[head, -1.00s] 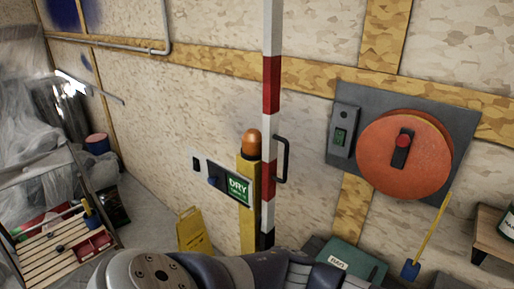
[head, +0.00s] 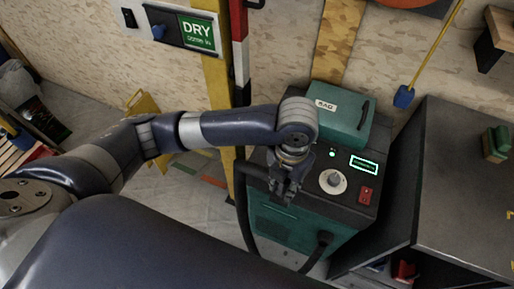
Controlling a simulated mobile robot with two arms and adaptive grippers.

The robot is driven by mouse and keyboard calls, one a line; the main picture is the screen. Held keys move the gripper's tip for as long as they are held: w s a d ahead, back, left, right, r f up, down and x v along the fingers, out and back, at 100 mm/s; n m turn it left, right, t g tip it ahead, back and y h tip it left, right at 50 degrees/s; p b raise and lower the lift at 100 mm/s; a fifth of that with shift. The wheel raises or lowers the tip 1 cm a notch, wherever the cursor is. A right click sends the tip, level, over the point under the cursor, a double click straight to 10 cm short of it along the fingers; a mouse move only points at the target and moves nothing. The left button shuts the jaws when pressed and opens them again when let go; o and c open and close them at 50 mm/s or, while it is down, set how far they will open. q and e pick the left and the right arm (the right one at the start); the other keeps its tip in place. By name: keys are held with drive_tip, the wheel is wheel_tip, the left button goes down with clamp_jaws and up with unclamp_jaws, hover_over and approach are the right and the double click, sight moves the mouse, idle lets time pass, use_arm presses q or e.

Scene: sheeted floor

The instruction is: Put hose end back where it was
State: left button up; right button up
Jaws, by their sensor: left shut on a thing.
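My left gripper (head: 284,190) points down at the left front of a green and black machine (head: 300,226). It is shut on the hose end, which the fingers mostly hide. A black hose (head: 243,205) runs from beside the gripper down the machine's left side. A black hose fitting (head: 323,238) shows on the machine's front, with hose bending down from it. Whether the hose end touches the machine cannot be told. My right gripper is out of view.
The machine's top carries a knob (head: 333,181), a lit display (head: 364,164), a red switch (head: 365,195) and a green case (head: 340,118). A dark cabinet (head: 461,180) stands close on the right. A yellow post (head: 217,90) stands behind my arm.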

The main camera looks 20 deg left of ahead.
use_arm(q)
drive_tip(key=w+a, duration=0.2)
drive_tip(key=w, duration=0.2)
drive_tip(key=w+a+f+p, duration=0.1)
drive_tip(key=w+a, duration=0.2)
drive_tip(key=w, duration=0.1)
drive_tip(key=w+a+p, duration=0.1)
drive_tip(key=w+a, duration=0.2)
drive_tip(key=w, duration=0.2)
drive_tip(key=shift+f, duration=0.2)
wheel_tip(320, 180, down, 3)
drive_tip(key=shift+s+a+r+p, duration=0.1)
drive_tip(key=shift+r+p, duration=0.1)
drive_tip(key=shift+p, duration=0.15)
drive_tip(key=shift+f, duration=0.5)
drive_tip(key=shift+f, duration=0.1)
drive_tip(key=o, duration=1)
